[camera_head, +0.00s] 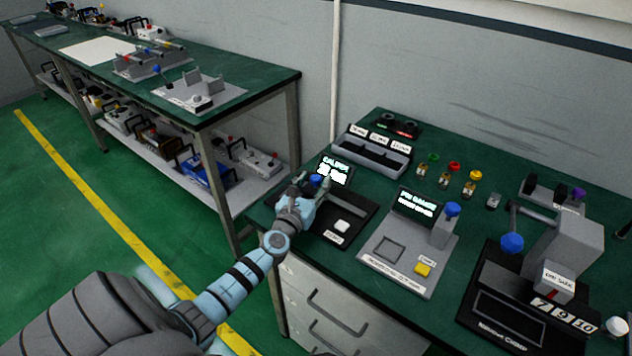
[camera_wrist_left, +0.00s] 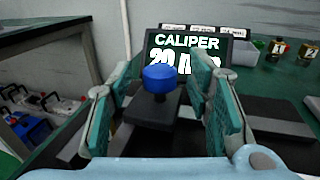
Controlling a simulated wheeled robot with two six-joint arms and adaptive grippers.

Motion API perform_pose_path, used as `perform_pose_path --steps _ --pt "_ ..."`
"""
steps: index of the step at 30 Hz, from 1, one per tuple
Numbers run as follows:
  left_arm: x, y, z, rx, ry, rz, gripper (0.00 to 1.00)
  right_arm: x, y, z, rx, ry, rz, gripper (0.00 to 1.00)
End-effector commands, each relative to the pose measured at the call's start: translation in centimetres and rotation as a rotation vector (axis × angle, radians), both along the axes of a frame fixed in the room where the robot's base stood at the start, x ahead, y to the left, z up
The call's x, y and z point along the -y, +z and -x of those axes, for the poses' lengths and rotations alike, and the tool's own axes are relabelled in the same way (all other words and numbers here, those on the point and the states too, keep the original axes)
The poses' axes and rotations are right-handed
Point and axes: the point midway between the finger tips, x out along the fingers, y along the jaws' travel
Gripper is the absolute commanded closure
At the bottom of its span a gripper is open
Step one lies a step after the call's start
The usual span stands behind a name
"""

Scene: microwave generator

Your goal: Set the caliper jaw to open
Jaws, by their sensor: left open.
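The caliper station is a black base (camera_head: 348,232) near the left end of the right-hand green bench. Its lit display (camera_head: 335,171) reads CALIPER with a number, and also shows in the left wrist view (camera_wrist_left: 188,55), where the number starts with 20 and is partly covered. A blue knob (camera_wrist_left: 160,78) on a dark block stands between the fingers of my left gripper (camera_wrist_left: 163,80). The fingers are open on both sides of it, with a visible gap. In the head view my left gripper (camera_head: 314,184) is over the station, partly hiding the blue knob (camera_head: 315,180).
A grey pin gauge station (camera_head: 385,262) with a blue knob and yellow button stands just right. Further right is a larger black and grey device (camera_head: 560,250). A slotted tray (camera_head: 372,152) is behind. A second bench (camera_head: 240,95) stands left, across a gap.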

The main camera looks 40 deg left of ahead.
Motion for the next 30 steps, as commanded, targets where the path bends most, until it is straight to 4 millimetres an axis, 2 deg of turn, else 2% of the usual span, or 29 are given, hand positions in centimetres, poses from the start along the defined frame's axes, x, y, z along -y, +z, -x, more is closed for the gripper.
perform_pose_path --steps 4,13,21,22,30 --pt "-0.3 -0.1 -1.3 0.001 0.0 0.002 0.54 0.0 -0.5 0.0 0.0 0.0 -0.001 0.54" --pt "-0.4 0.0 -1.6 0.0 0.0 0.003 0.54 -0.2 -0.5 0.0 0.0 -0.001 -0.002 0.54" --pt "-0.4 0.0 -1.5 0.0 0.0 0.003 0.97 -0.2 -0.5 0.0 0.001 -0.001 -0.002 0.54" --pt "-0.4 0.0 -1.5 0.0 0.0 0.003 1.0 -0.2 -0.5 0.0 0.001 -0.001 -0.002 0.54" --pt "0.2 0.0 -1.6 0.0 -0.001 0.004 1.0 -0.2 -0.3 0.0 0.001 -0.001 -0.002 0.54"
